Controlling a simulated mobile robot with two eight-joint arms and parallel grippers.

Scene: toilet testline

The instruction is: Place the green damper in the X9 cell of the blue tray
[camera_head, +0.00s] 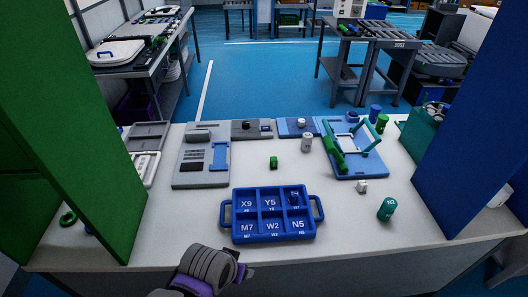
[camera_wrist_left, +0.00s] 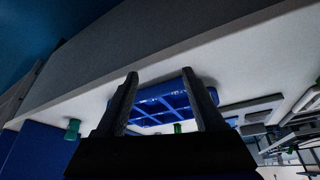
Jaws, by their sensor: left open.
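The blue tray (camera_head: 227,226) lies on the near middle of the white table, with labelled cells. The X9 cell (camera_head: 246,204) is at its far left and looks empty. A small green piece, likely the green damper (camera_head: 273,162), stands on the table beyond the tray; a green piece (camera_wrist_left: 178,128) also shows past the tray in the left wrist view. My left gripper (camera_head: 246,271) is at the near table edge, in front of the tray. In the left wrist view its fingers (camera_wrist_left: 160,75) are apart and empty, with the tray (camera_wrist_left: 150,122) beyond them. My right gripper is not seen.
A small blue part (camera_head: 294,197) sits in the tray's far right cell. A teal cylinder (camera_head: 387,209) and white piece (camera_head: 362,187) stand to the right. A grey fixture (camera_head: 202,172) and blue fixture (camera_head: 360,165) stand behind. Green (camera_head: 75,130) and blue (camera_head: 465,110) panels flank the table.

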